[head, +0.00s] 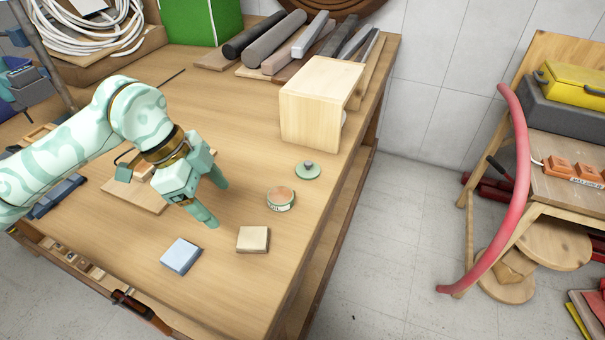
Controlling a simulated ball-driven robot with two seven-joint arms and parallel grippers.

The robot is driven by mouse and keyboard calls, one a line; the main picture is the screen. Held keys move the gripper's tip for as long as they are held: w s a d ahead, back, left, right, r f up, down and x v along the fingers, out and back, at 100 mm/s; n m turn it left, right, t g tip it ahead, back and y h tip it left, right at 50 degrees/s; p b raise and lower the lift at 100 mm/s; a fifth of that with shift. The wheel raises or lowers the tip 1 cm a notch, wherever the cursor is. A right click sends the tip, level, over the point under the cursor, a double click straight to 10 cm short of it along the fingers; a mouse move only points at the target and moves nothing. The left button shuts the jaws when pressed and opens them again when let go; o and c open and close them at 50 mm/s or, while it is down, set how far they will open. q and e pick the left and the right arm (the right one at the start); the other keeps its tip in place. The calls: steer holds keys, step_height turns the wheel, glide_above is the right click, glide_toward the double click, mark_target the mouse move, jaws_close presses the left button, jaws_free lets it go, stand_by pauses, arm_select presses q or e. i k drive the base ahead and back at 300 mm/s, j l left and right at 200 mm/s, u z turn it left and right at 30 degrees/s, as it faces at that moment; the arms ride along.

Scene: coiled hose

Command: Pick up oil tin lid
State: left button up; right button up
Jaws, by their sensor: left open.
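The oil tin lid (307,170) is a small round green disc with a grey knob on top. It lies flat on the wooden workbench (235,120), near the right edge. The open oil tin (280,199), a short round tin with a pale label and an orange-brown inside, stands just in front of the lid, a little to the left. My left gripper (217,204) is open and empty, pointing down over the bench to the left of the tin. It is clearly apart from both lid and tin. My right gripper is not in view.
A pale wooden box (318,101) stands behind the lid. A tan block (253,239) and a blue-grey block (181,255) lie in front of the tin. Several bars and rods (268,45) lie at the back. The bench between gripper and lid is clear.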

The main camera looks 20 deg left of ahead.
mark_target(308, 170)
steer(key=i+l+u, duration=0.1)
steer(key=l, duration=0.3)
steer(key=i+l+u, duration=0.15)
steer(key=l, duration=0.3)
steer(key=i+l+u, duration=0.1)
steer(key=l, duration=0.3)
steer(key=i+l+u, duration=0.15)
steer(key=l, duration=0.3)
